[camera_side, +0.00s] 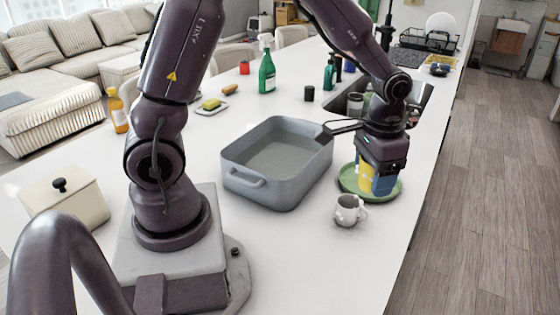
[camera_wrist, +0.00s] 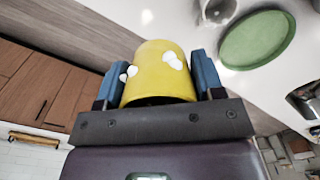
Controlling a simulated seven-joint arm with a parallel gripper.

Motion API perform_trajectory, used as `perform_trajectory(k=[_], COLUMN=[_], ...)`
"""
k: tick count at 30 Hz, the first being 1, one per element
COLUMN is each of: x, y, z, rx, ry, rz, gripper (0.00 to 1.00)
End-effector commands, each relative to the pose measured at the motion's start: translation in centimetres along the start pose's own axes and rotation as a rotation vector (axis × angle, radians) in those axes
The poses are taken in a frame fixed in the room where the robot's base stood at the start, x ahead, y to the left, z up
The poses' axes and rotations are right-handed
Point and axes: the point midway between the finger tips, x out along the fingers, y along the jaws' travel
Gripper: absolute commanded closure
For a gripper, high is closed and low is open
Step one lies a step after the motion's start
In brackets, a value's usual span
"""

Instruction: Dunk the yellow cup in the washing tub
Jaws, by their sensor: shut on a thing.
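The yellow cup (camera_side: 366,179) is between the blue fingers of my gripper (camera_side: 378,184) in the side view, which is shut on it. In the wrist view the yellow cup (camera_wrist: 158,72) fills the space between both fingers of my gripper (camera_wrist: 165,78), with white spots on its side. The grey washing tub (camera_side: 306,174) stands on the counter to the left of my gripper, with grayish water inside. The cup is outside the tub, in front of the green plate (camera_side: 346,184) in the side view; the wrist view shows the plate (camera_wrist: 255,40) apart from the cup.
A white mug (camera_side: 348,210) stands near the plate. Behind the tub are a green bottle (camera_side: 267,74), a sponge dish (camera_side: 212,106) and a black cup (camera_side: 309,94). A sink (camera_side: 345,98) lies behind my gripper. A cream box (camera_side: 66,199) is at left.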

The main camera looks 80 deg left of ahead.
Motion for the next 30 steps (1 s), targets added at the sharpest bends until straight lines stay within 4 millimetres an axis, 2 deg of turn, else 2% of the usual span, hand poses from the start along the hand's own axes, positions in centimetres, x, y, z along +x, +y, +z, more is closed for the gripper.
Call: perform_trajectory(k=[9, 24, 30], x=[0.2, 4.0, 4.4], y=[0.0, 0.0, 0.0], z=[0.0, 0.0, 0.0], rx=[0.000, 0.000, 0.000], ry=[0.000, -0.002, 0.000], rz=[0.000, 0.000, 0.000], gripper=[0.64, 0.64, 0.64])
